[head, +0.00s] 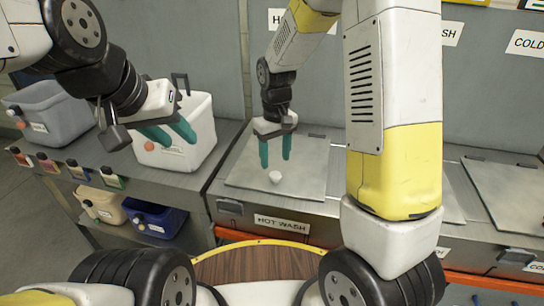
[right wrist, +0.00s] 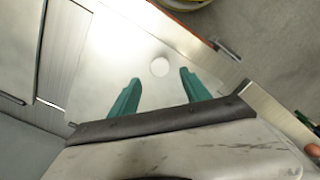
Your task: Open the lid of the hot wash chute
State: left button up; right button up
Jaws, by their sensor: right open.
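The hot wash chute lid (head: 240,174) is a flat square grey plate, lying closed on the counter behind the "HOT WASH" label (head: 282,224). A small white knob (head: 275,176) stands on it; in the right wrist view the knob (right wrist: 160,67) shows as a pale disc on the lid (right wrist: 110,50). My right gripper (head: 275,164) points down over the lid, open, its teal fingers above and either side of the knob with nothing between them. My left gripper (head: 182,142) is open and empty in front of the white bin.
The white bin (head: 200,150) and a grey bin (head: 50,115) stand on the left counter. Beige (head: 100,207) and blue (head: 155,222) bins sit on a lower shelf. Another grey lid (head: 510,190) lies to the right. My right arm hides part of the counter.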

aim_at(276, 174)
notch_tip(276, 174, down, 6)
jog(key=shift+r, duration=0.15)
grip_shut()
dwell(0.3)
dwell(1.2)
